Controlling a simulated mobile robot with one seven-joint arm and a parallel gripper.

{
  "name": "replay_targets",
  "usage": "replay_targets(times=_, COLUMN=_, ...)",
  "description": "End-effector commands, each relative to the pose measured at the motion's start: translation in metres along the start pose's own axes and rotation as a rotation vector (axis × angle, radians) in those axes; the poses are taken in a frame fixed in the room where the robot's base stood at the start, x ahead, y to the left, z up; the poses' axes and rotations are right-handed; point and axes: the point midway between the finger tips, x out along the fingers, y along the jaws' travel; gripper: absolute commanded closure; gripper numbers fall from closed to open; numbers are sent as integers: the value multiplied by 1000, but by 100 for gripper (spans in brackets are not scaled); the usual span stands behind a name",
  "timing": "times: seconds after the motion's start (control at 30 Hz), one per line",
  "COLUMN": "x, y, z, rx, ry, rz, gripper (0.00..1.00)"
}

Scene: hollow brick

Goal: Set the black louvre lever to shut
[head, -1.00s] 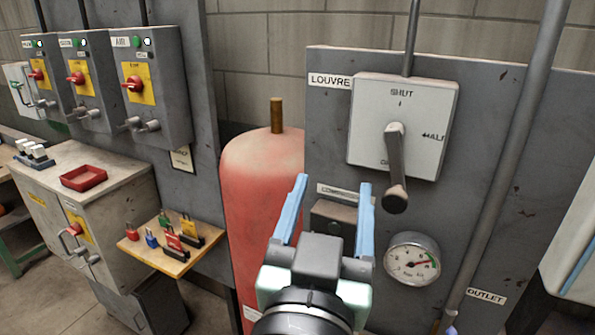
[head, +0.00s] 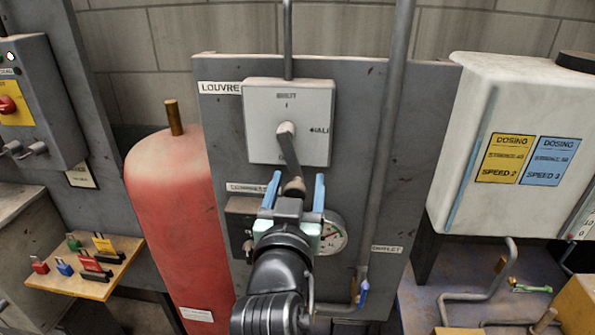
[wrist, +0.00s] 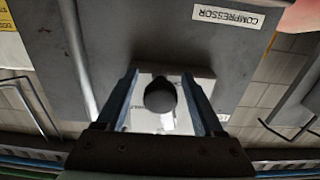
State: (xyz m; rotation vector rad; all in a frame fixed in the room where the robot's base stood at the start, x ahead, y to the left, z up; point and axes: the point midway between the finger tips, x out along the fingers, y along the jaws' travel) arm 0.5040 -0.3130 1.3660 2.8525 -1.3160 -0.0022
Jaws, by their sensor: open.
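The black louvre lever (head: 289,155) is on a pale square box (head: 260,110) labelled LOUVRE. SHUT is printed at the box's top and HALF at its right; the bottom marking is partly hidden by the lever. The lever hangs down from its pivot, leaning slightly right, away from SHUT. My gripper (head: 296,182) is open at the lever's lower end, with one blue finger on each side of the round knob (head: 293,187). In the wrist view the dark knob (wrist: 160,96) shows between the open fingers (wrist: 160,82), with gaps on both sides. I see no grip on it.
A pressure gauge (head: 333,236) is right of my gripper, partly hidden. A vertical pipe (head: 385,130) runs right of the box. A red tank (head: 180,210) stands left, and a white dosing unit (head: 480,110) is at the right. A shelf with padlocks (head: 90,280) is lower left.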

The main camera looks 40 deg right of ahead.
Motion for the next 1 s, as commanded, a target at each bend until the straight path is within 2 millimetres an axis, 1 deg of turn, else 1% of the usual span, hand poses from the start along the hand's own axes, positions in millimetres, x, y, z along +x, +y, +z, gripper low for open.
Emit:
replay_targets(times=0.13, x=8, y=0, z=-1, rx=1, ry=0, rz=0, gripper=31)
replay_targets(times=0.43, x=10, y=0, z=0, rx=1, ry=1, rz=-1, gripper=31)
replay_targets(times=0.57, x=9, y=0, z=0, rx=1, ry=1, rz=-1, gripper=54)
replay_targets(times=0.6, x=9, y=0, z=0, rx=1, ry=1, rz=-1, gripper=61)
replay_targets(times=0.67, x=9, y=0, z=0, rx=1, ry=1, rz=-2, gripper=72)
replay_targets(times=0.7, x=9, y=0, z=0, rx=1, ry=1, rz=-1, gripper=79)
replay_targets(times=0.77, x=9, y=0, z=0, rx=1, ry=1, rz=-2, gripper=90)
replay_targets(times=0.8, x=9, y=0, z=0, rx=1, ry=1, rz=-2, gripper=97)
replay_targets(times=0.83, x=9, y=0, z=0, rx=1, ry=1, rz=-2, gripper=100)
replay_targets(times=1.0, x=9, y=0, z=0, rx=0, ry=1, rz=-2, gripper=100)
